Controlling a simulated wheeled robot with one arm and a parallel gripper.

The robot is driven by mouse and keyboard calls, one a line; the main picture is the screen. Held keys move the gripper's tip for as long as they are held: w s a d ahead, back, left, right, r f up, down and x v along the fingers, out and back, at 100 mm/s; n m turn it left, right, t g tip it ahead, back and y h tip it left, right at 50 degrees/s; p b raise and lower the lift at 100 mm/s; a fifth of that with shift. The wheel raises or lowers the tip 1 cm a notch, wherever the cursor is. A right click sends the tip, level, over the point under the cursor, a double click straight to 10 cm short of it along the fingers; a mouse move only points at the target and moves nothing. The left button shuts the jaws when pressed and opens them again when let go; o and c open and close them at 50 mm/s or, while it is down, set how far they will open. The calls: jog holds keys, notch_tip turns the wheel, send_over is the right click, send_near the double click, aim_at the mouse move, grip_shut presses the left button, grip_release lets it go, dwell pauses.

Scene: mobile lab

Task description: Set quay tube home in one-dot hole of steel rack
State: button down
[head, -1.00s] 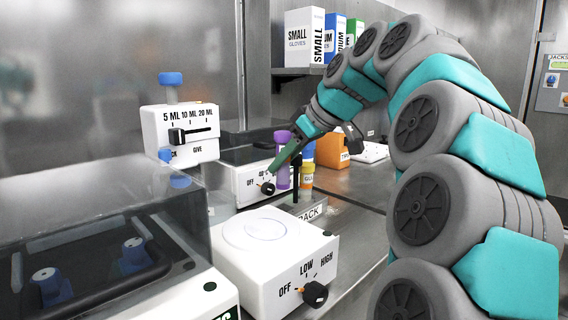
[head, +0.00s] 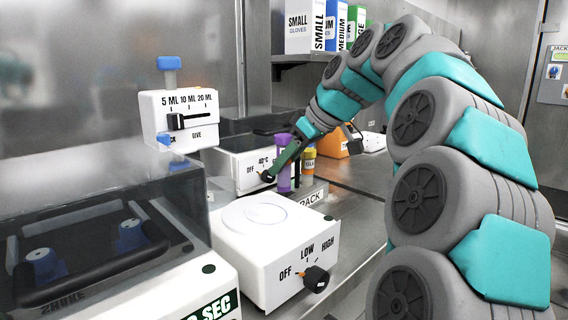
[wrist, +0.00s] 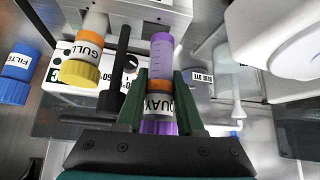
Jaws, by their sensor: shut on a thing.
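The quay tube (wrist: 160,58), purple with an orange band and a QUAY label, is between the green fingers of my gripper (wrist: 159,100) in the wrist view. My gripper is shut on it. In the head view the purple tube (head: 284,178) hangs upright from my gripper (head: 290,158), just behind the plate marked RACK (head: 311,198). The steel rack is mostly hidden behind the white hotplate. I cannot see the one-dot hole or whether the tube's lower end is in a hole.
The yellow-capped GULL tube (wrist: 83,57) and a black rod (wrist: 118,70) stand beside the quay tube. A blue-capped tube (wrist: 15,75) is further left. A white hotplate (head: 268,250) stands in front of the rack, with an orange box (head: 332,144) behind.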

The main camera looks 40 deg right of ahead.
jog(key=shift+w+d, duration=0.3)
jog(key=shift+d, duration=0.2)
jog(key=shift+w+d, duration=0.3)
jog(key=shift+d, duration=0.2)
dwell(1.2)
jog(key=shift+f+b, duration=0.6)
jog(key=shift+f, duration=0.05)
jog(key=shift+r, duration=0.3)
dwell(0.7)
jog(key=shift+w+d, duration=0.4)
jog(key=shift+d, duration=0.35)
dwell(1.3)
jog(key=shift+f, duration=0.35)
dwell(0.3)
jog(key=shift+r, duration=0.35)
jog(key=shift+w+d, duration=0.1)
jog(key=shift+d, duration=0.15)
dwell(0.9)
